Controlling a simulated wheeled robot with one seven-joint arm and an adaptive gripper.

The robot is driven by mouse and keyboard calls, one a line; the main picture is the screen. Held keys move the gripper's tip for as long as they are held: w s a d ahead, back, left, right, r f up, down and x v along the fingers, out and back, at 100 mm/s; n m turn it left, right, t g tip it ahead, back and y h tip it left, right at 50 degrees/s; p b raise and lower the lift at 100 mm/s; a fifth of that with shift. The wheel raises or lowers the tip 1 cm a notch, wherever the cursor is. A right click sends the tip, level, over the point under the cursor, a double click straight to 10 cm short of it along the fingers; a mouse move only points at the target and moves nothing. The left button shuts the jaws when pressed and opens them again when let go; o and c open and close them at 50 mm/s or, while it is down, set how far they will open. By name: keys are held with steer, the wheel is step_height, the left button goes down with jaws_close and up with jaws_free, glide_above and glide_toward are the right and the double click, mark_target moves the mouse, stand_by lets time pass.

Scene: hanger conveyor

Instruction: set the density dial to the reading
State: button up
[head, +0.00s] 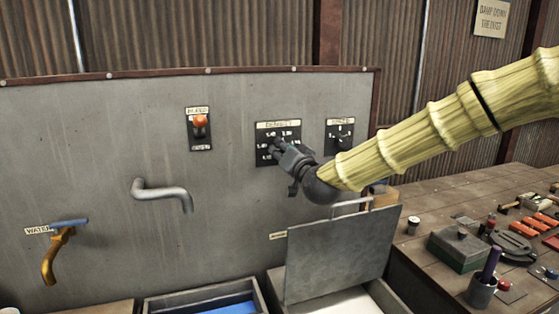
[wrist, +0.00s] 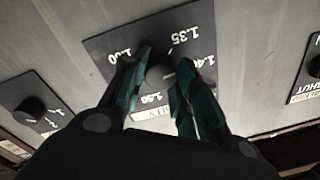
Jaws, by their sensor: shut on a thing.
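The density dial is a dark round knob (wrist: 160,76) on a black plate with white numbers around it; 1.35 and 1.40 can be read in the wrist view, which shows the plate turned over. The same plate (head: 265,134) is on the grey panel in the head view, with its lower right part hidden by my gripper (head: 281,148). My gripper, with green-lined fingers in the wrist view (wrist: 158,82), is shut on the knob, one finger on each side. A faint light mark shows by the knob, but which number it points at I cannot tell. No separate reading is legible to me.
A red-knobbed lever (head: 200,122) is left of the dial and a smaller switch plate (head: 347,125) is right of it. A grey spout (head: 165,193) and a yellow water tap (head: 58,250) stick out. A raised lid (head: 340,252) stands below; tools crowd the bench (head: 440,205).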

steer(key=shift+s+a+f+m+b, duration=0.1)
steer(key=shift+f+m+b, duration=0.1)
steer(key=shift+m+b, duration=0.95)
steer(key=shift+f+m+b, duration=0.2)
steer(key=shift+m+b, duration=0.8)
steer(key=shift+m, duration=0.25)
steer(key=shift+m+h+b, duration=0.3)
steer(key=shift+m+b, duration=1.85)
steer(key=shift+m, duration=0.35)
steer(key=shift+m+b, duration=2.05)
steer(key=shift+m, duration=0.45)
